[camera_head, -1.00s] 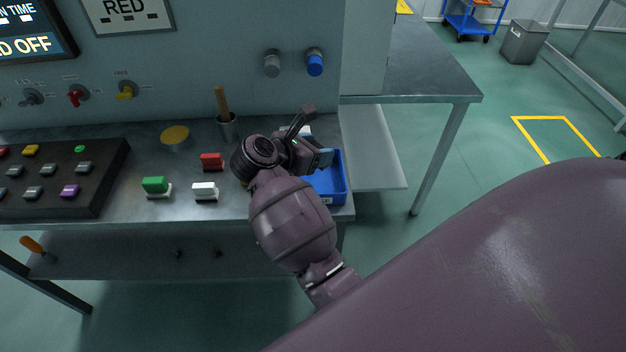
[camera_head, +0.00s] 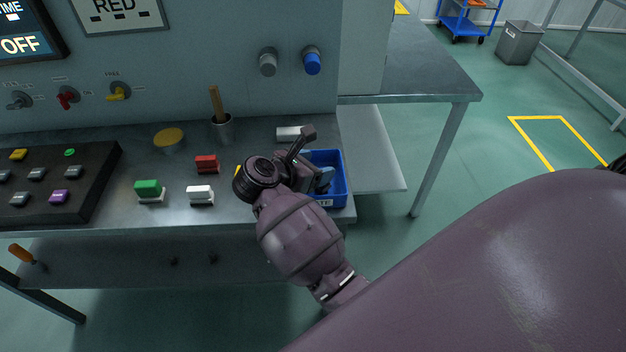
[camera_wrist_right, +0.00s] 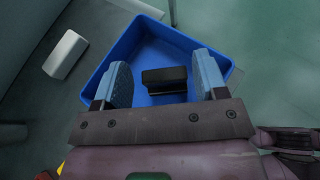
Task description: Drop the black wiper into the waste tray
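The blue waste tray (camera_head: 343,180) sits at the right end of the bench; in the right wrist view its blue wall (camera_wrist_right: 110,60) surrounds the area below the fingers. The black wiper (camera_wrist_right: 165,79) shows within the tray, between my fingers in that view, with a gap on each side. Whether it rests flat on the tray floor is hard to tell. My right gripper (camera_wrist_right: 161,64) is open, its two blue pads apart, over the tray. In the head view the right gripper (camera_head: 323,180) partly covers the tray and hides the wiper. My left gripper is not in view.
A white block (camera_head: 290,133) lies just behind the tray. Red (camera_head: 207,163), green (camera_head: 148,188) and white (camera_head: 200,194) wipers stand to the left.

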